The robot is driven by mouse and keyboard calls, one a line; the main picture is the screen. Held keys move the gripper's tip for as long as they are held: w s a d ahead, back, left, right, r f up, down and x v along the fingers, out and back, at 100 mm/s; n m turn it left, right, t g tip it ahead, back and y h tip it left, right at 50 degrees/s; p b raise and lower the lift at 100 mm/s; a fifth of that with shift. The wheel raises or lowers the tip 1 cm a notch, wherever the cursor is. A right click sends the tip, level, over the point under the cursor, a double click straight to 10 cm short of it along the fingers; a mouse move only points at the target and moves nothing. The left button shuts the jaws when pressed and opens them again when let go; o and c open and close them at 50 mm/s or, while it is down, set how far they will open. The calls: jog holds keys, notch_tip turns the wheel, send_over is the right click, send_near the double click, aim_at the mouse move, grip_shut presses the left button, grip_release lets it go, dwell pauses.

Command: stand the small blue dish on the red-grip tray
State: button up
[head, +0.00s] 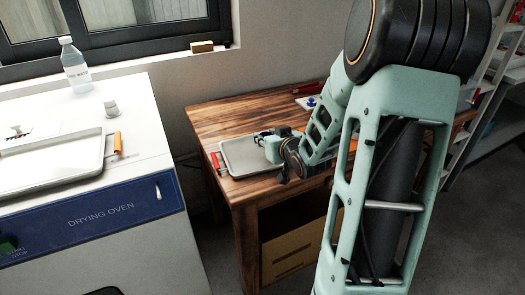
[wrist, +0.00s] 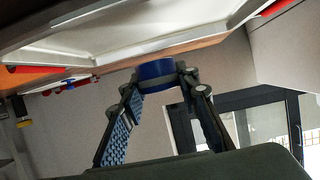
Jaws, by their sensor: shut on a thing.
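The red-grip tray (head: 247,160) lies on the wooden table in the head view, with one red grip (head: 216,163) at its left end. In the wrist view the tray (wrist: 130,42) spans the top of the picture, with red at both ends. My gripper (wrist: 161,76) is shut on the small blue dish (wrist: 155,71), holding it between its fingertips close to the tray's rim. I cannot tell whether the dish touches the tray. In the head view my wrist is over the tray's right part and hides some of it; the dish is not clearly visible there.
An orange-grip tray (head: 60,163) sits on the drying oven (head: 105,220) at left. A bottle (head: 74,66) and a small pale container (head: 111,108) stand on the oven. Small blue and red items lie at the table's back. The table (head: 215,117) is bare behind the tray.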

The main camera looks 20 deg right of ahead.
jog(key=shift+w+a+f, duration=0.1)
jog(key=shift+w+f, duration=0.25)
jog(key=shift+f, duration=0.1)
jog(key=shift+w+f+b, duration=0.15)
jog(key=shift+f+b, duration=0.3)
jog(key=shift+f, duration=0.45)
jog(key=shift+w+f+b, duration=0.15)
jog(key=shift+f+b, duration=0.3)
jog(key=shift+f, duration=0.4)
jog(key=shift+f, duration=0.1)
jog(key=shift+f, duration=0.15)
jog(key=o, duration=1.1)
